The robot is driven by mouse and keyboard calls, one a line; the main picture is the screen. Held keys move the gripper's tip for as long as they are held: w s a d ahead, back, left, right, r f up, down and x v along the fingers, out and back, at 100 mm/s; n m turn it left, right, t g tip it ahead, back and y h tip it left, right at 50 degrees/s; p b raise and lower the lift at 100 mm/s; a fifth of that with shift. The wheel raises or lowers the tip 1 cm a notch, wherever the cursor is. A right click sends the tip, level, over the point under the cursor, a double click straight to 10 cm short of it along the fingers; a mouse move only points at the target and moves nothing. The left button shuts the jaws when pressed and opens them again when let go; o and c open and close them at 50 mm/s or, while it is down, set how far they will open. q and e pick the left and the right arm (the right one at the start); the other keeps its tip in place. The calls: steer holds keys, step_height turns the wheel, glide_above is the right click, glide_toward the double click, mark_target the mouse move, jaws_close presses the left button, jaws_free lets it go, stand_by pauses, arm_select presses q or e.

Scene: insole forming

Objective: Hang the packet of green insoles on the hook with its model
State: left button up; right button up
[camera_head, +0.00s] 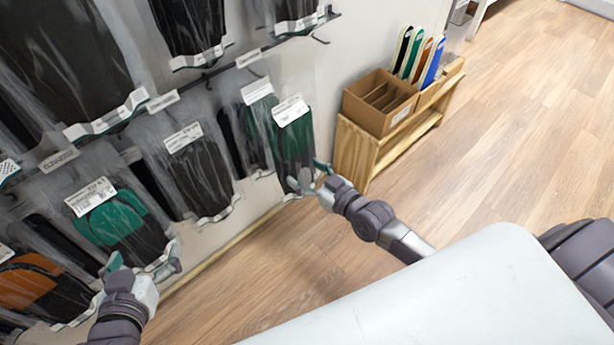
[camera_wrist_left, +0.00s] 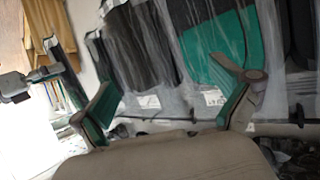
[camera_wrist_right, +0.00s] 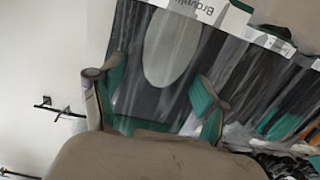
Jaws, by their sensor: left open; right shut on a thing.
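A clear packet of dark green insoles with a white label (camera_head: 293,140) is pinched at its lower end by my right gripper (camera_head: 309,178). In the right wrist view the packet (camera_wrist_right: 170,50) fills the space between the fingers, with its white header at the top. It hangs upright in front of the wall rack, beside and partly over another green packet (camera_head: 257,122). I cannot tell whether its header is on a hook. My left gripper (camera_head: 145,262) is open and empty, low in front of a green and black packet (camera_head: 118,222), which also shows in the left wrist view (camera_wrist_left: 226,60).
Black packets (camera_head: 203,175) hang on labelled rails around it, and an orange one (camera_head: 30,285) hangs at lower left. A bare hook (camera_head: 320,40) sticks out at upper right. A cardboard box (camera_head: 380,103) stands on a wooden shelf. The floor at right is clear.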

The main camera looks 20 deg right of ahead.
steer(key=shift+b+x, duration=0.4)
steer(key=shift+x, duration=0.45)
steer(key=shift+w+a+b, duration=0.25)
steer(key=shift+w+b, duration=0.1)
steer(key=shift+w, duration=0.25)
steer(key=shift+w+a+b, duration=0.2)
steer(key=shift+w+b, duration=0.1)
steer(key=shift+w, duration=0.25)
arm_select(q)
step_height(320, 180, up, 19)
steer(key=s+d+t+h+b, duration=0.1)
steer(key=t+h, duration=0.3)
steer(key=t, duration=0.8)
steer(key=shift+d+f+m+t+h+b, duration=0.2)
steer(key=shift+d+m+t+h+b, duration=0.1)
steer(key=shift+d+b, duration=0.45)
arm_select(e)
steer(key=x, duration=0.5)
steer(key=shift+w+a+f, duration=0.1)
steer(key=shift+w+f, duration=0.05)
steer(key=shift+f, duration=0.05)
arm_select(q)
steer(key=shift+f, duration=0.25)
steer(key=shift+f, duration=0.1)
